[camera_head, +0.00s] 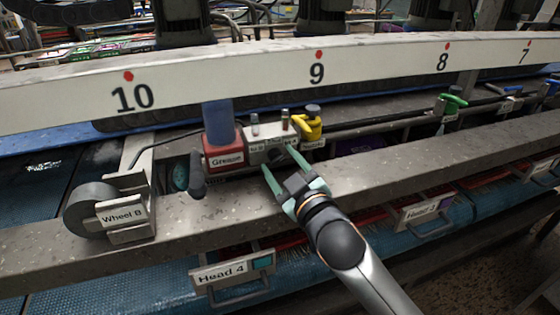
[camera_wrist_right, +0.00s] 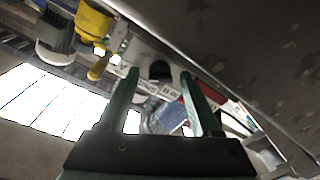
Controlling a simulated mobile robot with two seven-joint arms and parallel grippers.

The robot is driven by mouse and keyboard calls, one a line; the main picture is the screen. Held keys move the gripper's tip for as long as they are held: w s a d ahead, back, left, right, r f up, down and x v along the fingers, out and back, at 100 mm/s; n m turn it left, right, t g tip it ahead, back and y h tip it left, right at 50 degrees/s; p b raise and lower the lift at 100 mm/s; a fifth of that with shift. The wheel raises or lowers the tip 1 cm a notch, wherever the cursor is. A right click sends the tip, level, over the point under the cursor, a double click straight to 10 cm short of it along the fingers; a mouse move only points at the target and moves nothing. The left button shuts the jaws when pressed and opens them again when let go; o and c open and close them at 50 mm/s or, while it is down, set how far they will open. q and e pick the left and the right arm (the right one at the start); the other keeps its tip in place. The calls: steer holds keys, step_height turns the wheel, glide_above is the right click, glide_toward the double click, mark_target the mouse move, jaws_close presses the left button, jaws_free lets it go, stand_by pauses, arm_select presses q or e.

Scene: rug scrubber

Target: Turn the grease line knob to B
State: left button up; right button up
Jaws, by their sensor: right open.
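The grease line knob (camera_head: 276,153) is a small dark knob on the front of a pale valve block (camera_head: 257,150), right of the red box labelled "Grease" (camera_head: 226,158). Small labels flank the knob, too small to read surely. My right gripper (camera_head: 279,159) is open, its green fingers pointing at the block with the tips on either side of the knob. In the right wrist view, the black knob (camera_wrist_right: 160,70) shows between the two open fingers (camera_wrist_right: 160,76). I cannot tell whether they touch it. Its pointing direction is unclear. My left gripper is not in view.
A yellow valve (camera_head: 311,126) stands just right of the block, and a blue cylinder (camera_head: 218,121) rises from the grease box. A grey beam (camera_head: 370,166) runs below. The "Wheel B" roller (camera_head: 92,209) is at left. A numbered white rail (camera_head: 220,77) crosses above.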

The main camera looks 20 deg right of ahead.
steer(key=shift+c, duration=0.2)
steer(key=shift+r, duration=0.1)
jaws_close()
steer(key=shift+n, duration=0.4)
steer(key=n, duration=0.4)
steer(key=shift+r+n, duration=0.15)
steer(key=shift+n, duration=0.15)
steer(key=n, duration=0.6)
steer(key=shift+r+g+h, duration=0.1)
steer(key=shift+g+h, duration=0.2)
steer(key=n, duration=0.6)
steer(key=shift+a+h, duration=0.1)
steer(key=shift+h, duration=0.2)
steer(key=n, duration=0.5)
steer(key=shift+h, duration=0.3)
steer(key=shift+n, duration=0.3)
